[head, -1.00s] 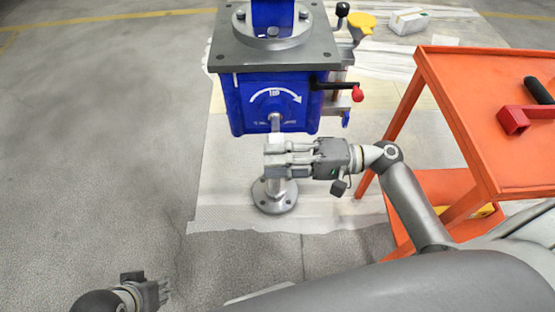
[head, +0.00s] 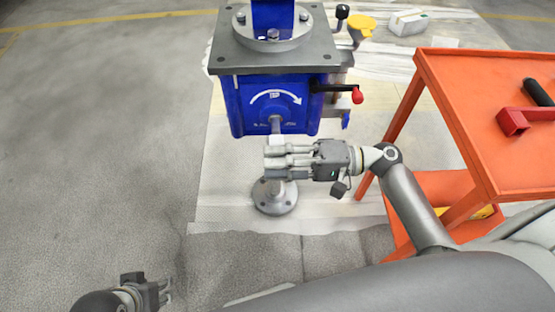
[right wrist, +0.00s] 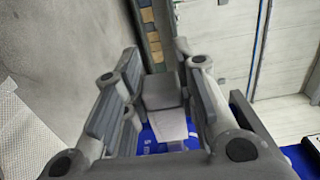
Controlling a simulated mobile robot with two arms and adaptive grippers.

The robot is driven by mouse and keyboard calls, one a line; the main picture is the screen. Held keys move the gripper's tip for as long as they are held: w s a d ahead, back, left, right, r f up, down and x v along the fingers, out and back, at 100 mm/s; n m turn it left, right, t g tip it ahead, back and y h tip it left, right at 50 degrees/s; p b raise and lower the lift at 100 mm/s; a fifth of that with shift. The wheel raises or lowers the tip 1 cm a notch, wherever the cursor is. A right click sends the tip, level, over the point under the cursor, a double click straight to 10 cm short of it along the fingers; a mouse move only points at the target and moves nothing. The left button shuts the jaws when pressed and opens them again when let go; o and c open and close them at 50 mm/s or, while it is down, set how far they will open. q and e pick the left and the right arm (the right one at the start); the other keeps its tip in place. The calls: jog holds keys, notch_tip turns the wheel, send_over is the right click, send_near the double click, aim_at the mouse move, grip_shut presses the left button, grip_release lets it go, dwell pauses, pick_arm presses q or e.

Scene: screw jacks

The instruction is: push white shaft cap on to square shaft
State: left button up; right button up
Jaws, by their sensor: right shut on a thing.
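The square shaft (head: 275,124) sticks out from the front of the blue screw jack (head: 232,105), towards me. My right gripper (head: 272,158) is in front of the jack, just below the shaft's visible part, its fingers pointing left. It is shut on the shaft cap, which the fingers mostly hide in the head view. In the right wrist view a pale block, apparently the white shaft cap (right wrist: 167,124), lies between the fingers, with blue below it. I cannot tell how far cap and shaft overlap. My left gripper (head: 160,292) is low at the left, away from the jack; its opening is unclear.
A grey post on a round flange (head: 274,205) stands under my right gripper. A red-knobbed lever (head: 357,97) sticks out at the jack's right. An orange cart (head: 465,160) with red and black things stands at the right. The floor at the left is free.

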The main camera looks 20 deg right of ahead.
aim_at(276, 143)
pick_arm(q)
jog(key=shift+f+b, duration=0.35)
pick_arm(e)
jog(key=shift+w+d, duration=0.2)
jog(key=shift+w, duration=0.45)
jog(key=shift+w+d, duration=0.2)
jog(key=shift+w, duration=0.45)
pick_arm(q)
jog(key=shift+w, duration=0.2)
pick_arm(e)
jog(key=shift+w, duration=0.15)
pick_arm(q)
jog(key=shift+w+d+r+t+b, duration=0.2)
jog(key=shift+w+t, duration=0.25)
jog(key=shift+w, duration=0.3)
jog(key=shift+w+d+r+t+b, duration=0.1)
jog(key=shift+w+d+t+b, duration=0.15)
jog(key=shift+w+t, duration=0.35)
pick_arm(e)
jog(key=shift+w+d, duration=0.2)
jog(key=shift+w, duration=0.3)
jog(key=shift+w+d, duration=0.15)
jog(key=shift+w, duration=0.35)
jog(key=o, duration=1.1)
jog(key=shift+w, duration=0.1)
pick_arm(q)
jog(key=shift+f+g, duration=0.15)
jog(key=shift+g, duration=0.1)
